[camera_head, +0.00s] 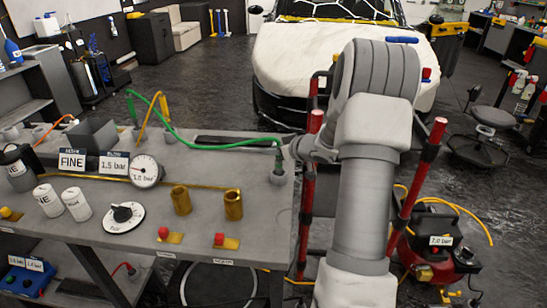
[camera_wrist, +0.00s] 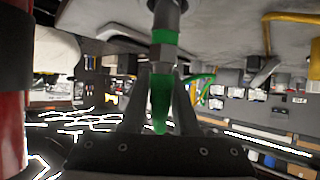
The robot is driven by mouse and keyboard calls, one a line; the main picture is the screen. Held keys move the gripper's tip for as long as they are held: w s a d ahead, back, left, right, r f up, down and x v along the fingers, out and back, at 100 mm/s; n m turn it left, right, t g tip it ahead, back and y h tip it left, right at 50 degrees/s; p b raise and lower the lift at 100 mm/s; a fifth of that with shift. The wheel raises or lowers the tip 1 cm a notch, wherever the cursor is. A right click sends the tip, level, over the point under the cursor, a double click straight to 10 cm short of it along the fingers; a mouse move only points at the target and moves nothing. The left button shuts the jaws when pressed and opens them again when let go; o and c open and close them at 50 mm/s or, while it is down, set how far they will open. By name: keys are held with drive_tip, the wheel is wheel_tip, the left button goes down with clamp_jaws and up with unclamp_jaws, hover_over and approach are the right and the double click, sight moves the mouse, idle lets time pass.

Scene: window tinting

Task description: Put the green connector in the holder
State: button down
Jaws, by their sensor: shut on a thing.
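The green connector (camera_wrist: 163,38) is between the two fingers of my gripper (camera_wrist: 163,68) in the wrist view, which are shut on it. Its end points at a grey round holder (camera_wrist: 168,4) at the table surface; I cannot tell how deeply it sits. In the head view the connector (camera_head: 278,152) is upright at the table's right edge, with the green hose (camera_head: 215,146) running left from its top. My gripper's fingers are beside it there, partly hidden by my arm.
The grey table (camera_head: 130,215) carries gauges, a dial (camera_head: 125,215), white cans (camera_head: 75,203) and two brass cups (camera_head: 181,200). A yellow hose (camera_head: 152,112) stands near the back. A red compressor (camera_head: 437,250) is on the floor at right; a covered car (camera_head: 300,60) stands behind.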

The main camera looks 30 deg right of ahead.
drive_tip(key=shift+f, duration=0.85)
drive_tip(key=shift+f, duration=0.1)
drive_tip(key=c, duration=0.7)
unclamp_jaws()
drive_tip(key=shift+f, duration=0.1)
drive_tip(key=shift+r, duration=0.2)
drive_tip(key=shift+s+d+r, duration=0.1)
drive_tip(key=shift+s+r, duration=0.1)
drive_tip(key=shift+s, duration=0.1)
drive_tip(key=p+v, duration=0.2)
drive_tip(key=v, duration=0.9)
drive_tip(key=shift+s, duration=0.2)
